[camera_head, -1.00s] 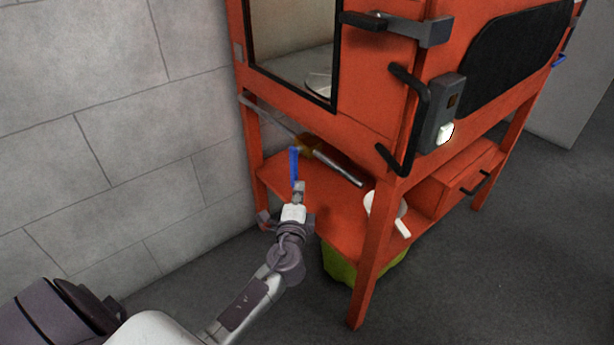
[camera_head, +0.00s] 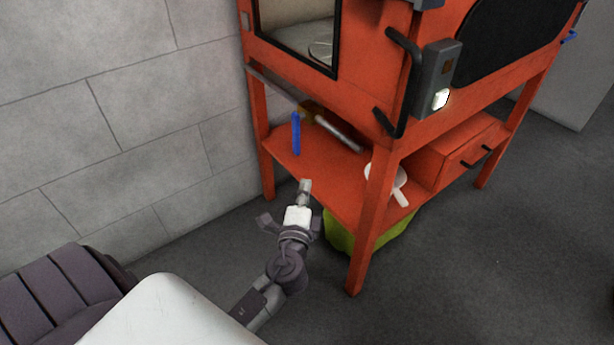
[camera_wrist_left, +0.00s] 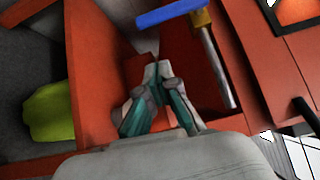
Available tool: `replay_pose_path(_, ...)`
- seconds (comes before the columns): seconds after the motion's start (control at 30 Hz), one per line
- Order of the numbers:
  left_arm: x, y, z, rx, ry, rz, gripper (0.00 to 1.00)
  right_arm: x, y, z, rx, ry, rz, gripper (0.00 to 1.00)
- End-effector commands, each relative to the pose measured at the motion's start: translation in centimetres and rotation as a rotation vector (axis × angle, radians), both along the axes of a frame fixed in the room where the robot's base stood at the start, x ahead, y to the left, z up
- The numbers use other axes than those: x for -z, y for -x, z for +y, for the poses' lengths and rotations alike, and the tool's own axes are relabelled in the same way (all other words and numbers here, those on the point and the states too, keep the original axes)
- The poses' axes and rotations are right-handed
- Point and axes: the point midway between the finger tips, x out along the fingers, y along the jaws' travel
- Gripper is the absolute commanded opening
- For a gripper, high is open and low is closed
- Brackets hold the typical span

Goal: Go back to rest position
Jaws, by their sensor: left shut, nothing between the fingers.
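My left gripper (camera_head: 305,187) is shut and empty in the head view, in front of the left end of the red cabinet's lower shelf (camera_head: 345,187). It stands apart from the blue-handled thing (camera_head: 296,134) on that shelf. The left wrist view shows the gripper's closed fingertips (camera_wrist_left: 158,70) with nothing between them, pointing toward the red shelf. The blue bar (camera_wrist_left: 170,13) and a grey rod with a brownish-yellow end (camera_wrist_left: 217,65) lie beyond and to the right of the fingertips. My right gripper is in neither view.
The red cabinet (camera_head: 375,65) has a front leg (camera_head: 367,225) close to the right of my left arm. A white round thing with a handle (camera_head: 387,178) lies on the shelf. A yellow-green container (camera_head: 345,232) sits under it. A grey block wall is at left; the floor at right is clear.

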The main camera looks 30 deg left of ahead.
Motion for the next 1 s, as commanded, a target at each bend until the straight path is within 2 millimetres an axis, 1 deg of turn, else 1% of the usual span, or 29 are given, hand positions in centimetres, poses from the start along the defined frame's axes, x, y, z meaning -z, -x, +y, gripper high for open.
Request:
replay_pose_path(0.03,0.1,0.5,-0.2,0.0,0.001,0.0,0.0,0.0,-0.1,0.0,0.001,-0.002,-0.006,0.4)
replay_pose_path(0.1,0.1,1.0,-0.4,-0.001,0.001,0.0,0.0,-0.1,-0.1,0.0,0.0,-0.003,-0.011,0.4)
replay_pose_path(0.2,0.0,1.3,-0.6,-0.002,0.0,0.0,0.0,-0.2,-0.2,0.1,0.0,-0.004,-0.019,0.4)
replay_pose_path(0.77,0.0,1.4,-0.6,-0.003,0.011,-0.001,0.0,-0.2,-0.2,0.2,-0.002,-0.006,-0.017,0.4)
replay_pose_path(0.87,0.2,2.0,-0.4,-0.014,0.098,-0.002,0.0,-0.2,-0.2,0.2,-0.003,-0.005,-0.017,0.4)
replay_pose_path(0.97,1.0,3.5,-0.4,-0.041,0.31,0.005,0.0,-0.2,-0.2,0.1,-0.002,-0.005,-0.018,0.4)
replay_pose_path(1.0,1.5,4.3,-0.7,-0.054,0.423,0.015,0.0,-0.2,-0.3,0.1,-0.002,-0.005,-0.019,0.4)
